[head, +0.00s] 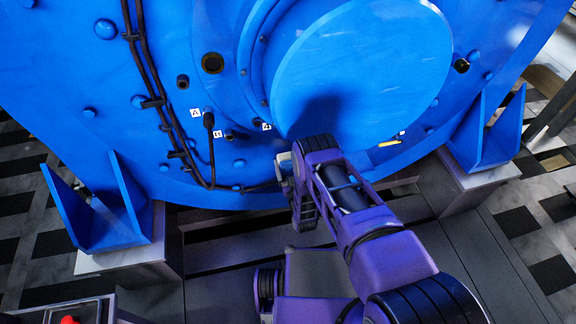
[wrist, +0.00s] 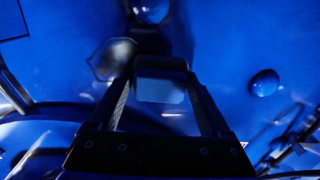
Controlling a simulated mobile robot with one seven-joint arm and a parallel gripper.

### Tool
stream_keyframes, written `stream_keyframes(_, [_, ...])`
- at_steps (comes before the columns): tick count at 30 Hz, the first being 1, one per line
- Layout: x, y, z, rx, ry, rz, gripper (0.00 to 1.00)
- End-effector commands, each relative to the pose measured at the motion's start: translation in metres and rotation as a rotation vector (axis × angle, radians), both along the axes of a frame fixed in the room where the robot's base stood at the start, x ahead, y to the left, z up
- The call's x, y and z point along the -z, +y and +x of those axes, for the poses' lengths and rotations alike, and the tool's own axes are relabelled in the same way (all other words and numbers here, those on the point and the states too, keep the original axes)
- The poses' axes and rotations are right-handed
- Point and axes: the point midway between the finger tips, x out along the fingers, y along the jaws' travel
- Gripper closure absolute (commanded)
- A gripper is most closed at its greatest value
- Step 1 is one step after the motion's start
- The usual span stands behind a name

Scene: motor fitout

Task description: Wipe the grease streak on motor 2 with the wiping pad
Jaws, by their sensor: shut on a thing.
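The big blue motor (head: 190,45) fills the top of the head view, and its blue face (wrist: 235,45) fills the wrist view. No number on it is readable. My gripper (wrist: 160,84) is shut on a dark, block-shaped wiping pad (wrist: 160,66), held close to the motor's face. Whether the pad touches the face I cannot tell. A dull grey smeared patch (wrist: 112,58) shows just left of the pad and may be the grease streak. In the head view my arm reaches to the motor's lower face and hides the pad.
Black cables (head: 150,80) run down the motor's left side to small labelled ports (head: 208,118). Bolt heads (wrist: 264,82) stand out from the face. A round raised cover (head: 365,70) sits above my wrist. Blue brackets (head: 110,215) flank the motor's base. A yellow mark (head: 390,143) lies right of my arm.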

Motion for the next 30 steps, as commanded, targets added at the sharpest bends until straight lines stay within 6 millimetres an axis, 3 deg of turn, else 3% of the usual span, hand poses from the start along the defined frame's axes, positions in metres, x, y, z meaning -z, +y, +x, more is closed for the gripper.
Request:
stream_keyframes(14, [0.000, 0.000, 0.007, 0.000, 0.000, 0.000, 0.63])
stream_keyframes(30, [0.000, -0.034, 0.015, 0.000, 0.000, 0.000, 0.63])
